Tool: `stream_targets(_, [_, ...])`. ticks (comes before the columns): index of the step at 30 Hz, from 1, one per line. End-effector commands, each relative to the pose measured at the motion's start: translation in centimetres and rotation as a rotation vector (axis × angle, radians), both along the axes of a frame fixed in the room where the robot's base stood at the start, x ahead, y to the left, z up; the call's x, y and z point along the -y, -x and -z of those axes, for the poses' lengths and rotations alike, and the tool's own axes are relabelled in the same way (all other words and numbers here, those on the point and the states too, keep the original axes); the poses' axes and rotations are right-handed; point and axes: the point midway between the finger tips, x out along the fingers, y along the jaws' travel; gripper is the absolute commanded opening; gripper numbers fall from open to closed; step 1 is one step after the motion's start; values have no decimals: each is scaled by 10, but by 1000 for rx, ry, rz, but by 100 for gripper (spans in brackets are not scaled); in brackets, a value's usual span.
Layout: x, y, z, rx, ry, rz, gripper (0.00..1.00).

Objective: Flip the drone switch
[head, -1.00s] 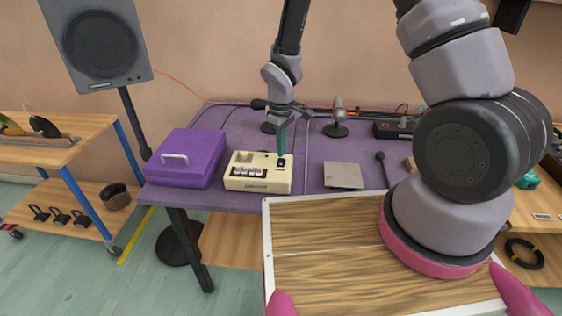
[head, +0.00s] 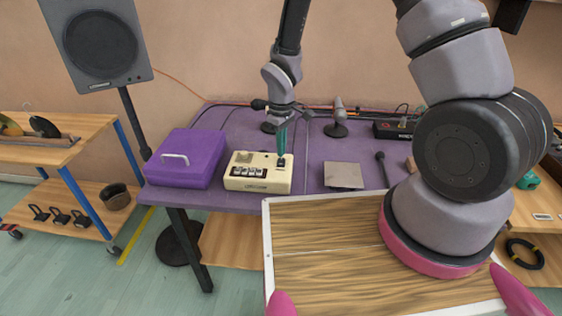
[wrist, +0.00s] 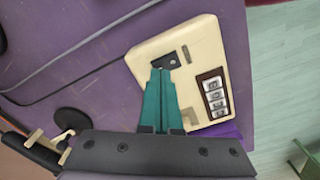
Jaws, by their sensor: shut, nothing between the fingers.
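A cream box (head: 259,185) with a row of several black-and-white keys sits on the purple table. A small black switch plate (wrist: 168,61) is on its top, and also shows in the head view at the box's right end. My gripper (wrist: 160,71), with teal fingers, points down at this plate and is shut with nothing between the fingers. The fingertips (head: 281,156) are at the near edge of the plate and partly cover it. I cannot tell which way the switch lies or whether the tips touch it.
A purple case (head: 184,160) stands close left of the cream box. A grey square plate (head: 343,175) lies to the right, with microphones on stands behind. Cables run along the table's back. A wooden board (head: 330,235) is in front.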

Motion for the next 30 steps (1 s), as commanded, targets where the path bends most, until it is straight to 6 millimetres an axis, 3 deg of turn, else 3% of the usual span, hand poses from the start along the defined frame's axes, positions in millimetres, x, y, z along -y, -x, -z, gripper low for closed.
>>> stream_targets(30, [0, 0, 11, -1, 1, 0, 0])
